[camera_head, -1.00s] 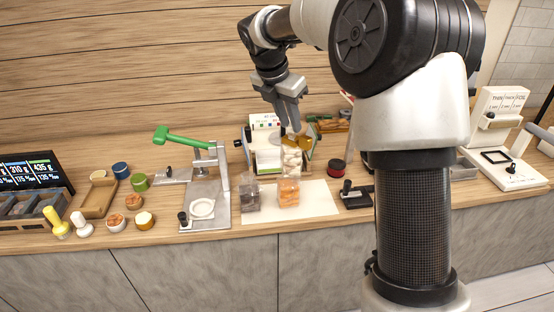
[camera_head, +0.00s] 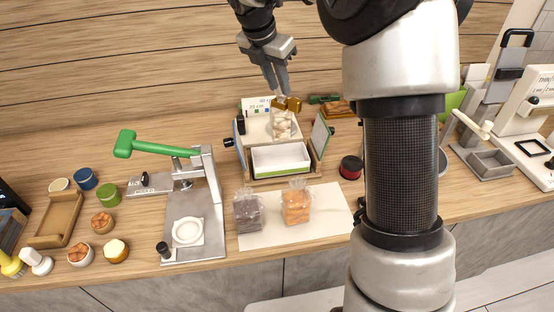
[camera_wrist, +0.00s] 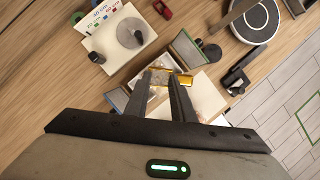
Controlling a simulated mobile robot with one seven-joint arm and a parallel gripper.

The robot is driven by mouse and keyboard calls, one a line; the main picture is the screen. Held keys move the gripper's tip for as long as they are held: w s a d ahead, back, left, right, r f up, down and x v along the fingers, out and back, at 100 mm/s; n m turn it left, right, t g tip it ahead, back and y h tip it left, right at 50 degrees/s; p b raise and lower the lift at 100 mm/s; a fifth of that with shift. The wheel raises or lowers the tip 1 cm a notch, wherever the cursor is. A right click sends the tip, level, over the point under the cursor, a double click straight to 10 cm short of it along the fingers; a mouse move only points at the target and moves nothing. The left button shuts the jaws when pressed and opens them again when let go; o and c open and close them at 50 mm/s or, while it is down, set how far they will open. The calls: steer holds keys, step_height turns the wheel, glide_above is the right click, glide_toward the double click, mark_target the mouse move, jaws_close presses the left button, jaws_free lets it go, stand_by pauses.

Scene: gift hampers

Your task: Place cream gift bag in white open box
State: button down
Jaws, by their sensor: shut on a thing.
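The cream gift bag (camera_head: 283,124) is clear with pale contents and a gold top. My gripper (camera_head: 277,88) is shut on its gold top, and the bag hangs upright below the fingers. In the wrist view the gold top (camera_wrist: 172,79) shows between the fingertips (camera_wrist: 168,77); most of the bag is hidden. The white open box (camera_head: 281,160) stands on the counter, with upright panels at its sides. In the head view the bag appears above and behind the box's front part; I cannot tell its exact height over the box.
A dark-filled bag (camera_head: 249,212) and an orange-filled bag (camera_head: 296,204) stand on a pale mat (camera_head: 325,215) in front of the box. A press with a green lever (camera_head: 155,147) stands left. A red and black round tin (camera_head: 351,167) stands right.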

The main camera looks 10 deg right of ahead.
mark_target(278, 93)
step_height(278, 93, down, 3)
steer(key=shift+b, duration=0.65)
step_height(278, 93, down, 9)
steer(key=shift+w+f+b, duration=0.1)
steer(key=shift+f+b, duration=0.1)
steer(key=shift+b, duration=0.15)
steer(key=c, duration=1.6)
jaws_free()
steer(key=shift+f, duration=0.15)
steer(key=shift+o, duration=0.4)
